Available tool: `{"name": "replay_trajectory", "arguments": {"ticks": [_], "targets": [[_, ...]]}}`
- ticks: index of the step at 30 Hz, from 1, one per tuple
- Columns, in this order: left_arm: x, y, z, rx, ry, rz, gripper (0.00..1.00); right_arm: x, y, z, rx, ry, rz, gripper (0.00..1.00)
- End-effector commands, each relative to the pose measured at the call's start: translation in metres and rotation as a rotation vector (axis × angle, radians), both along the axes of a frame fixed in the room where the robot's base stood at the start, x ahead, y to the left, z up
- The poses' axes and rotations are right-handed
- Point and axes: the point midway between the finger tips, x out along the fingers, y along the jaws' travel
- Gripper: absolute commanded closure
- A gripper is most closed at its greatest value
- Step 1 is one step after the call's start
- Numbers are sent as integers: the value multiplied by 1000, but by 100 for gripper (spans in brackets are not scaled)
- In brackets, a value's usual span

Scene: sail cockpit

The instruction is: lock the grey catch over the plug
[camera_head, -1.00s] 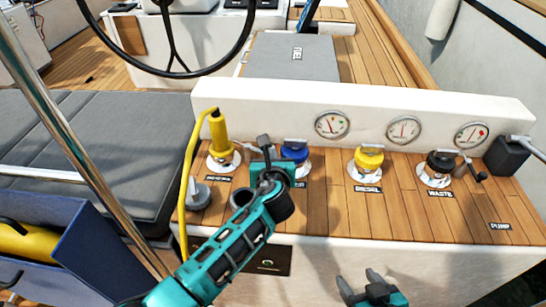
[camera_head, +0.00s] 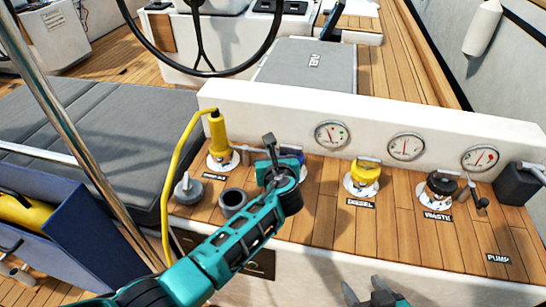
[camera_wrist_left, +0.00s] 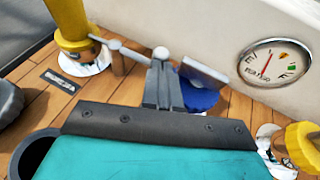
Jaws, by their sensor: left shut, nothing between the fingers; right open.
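The yellow plug (camera_head: 218,135) stands upright in a round metal deck socket (camera_head: 222,162), with its yellow cable looping down to the left. In the left wrist view the plug (camera_wrist_left: 70,25) is at the upper left. A thin grey lever, which looks like the catch (camera_wrist_left: 130,52), sticks out sideways from the plug's base toward my left fingers. My left gripper (camera_wrist_left: 163,85) is shut and empty, right of the plug; I cannot tell whether it touches the lever. In the head view my left gripper (camera_head: 270,145) hides part of the blue cap. My right gripper (camera_head: 365,290) is open at the bottom edge.
A blue cap (camera_wrist_left: 198,95), a yellow diesel cap (camera_head: 366,172) and a black waste cap (camera_head: 440,187) stand along the wooden deck (camera_head: 320,220). Gauges line the white wall (camera_head: 370,130) behind. A grey knob (camera_head: 188,188) and a dark open cup (camera_head: 233,200) sit in front of the plug.

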Motion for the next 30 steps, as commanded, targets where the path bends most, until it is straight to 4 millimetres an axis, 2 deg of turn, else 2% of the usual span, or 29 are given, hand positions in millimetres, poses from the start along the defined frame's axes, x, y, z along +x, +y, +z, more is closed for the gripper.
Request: {"name": "replay_trajectory", "arguments": {"ticks": [30], "targets": [[8, -3, 0, 0, 0, -9, 100, 0, 1, 1, 4, -1, -1, 38]]}}
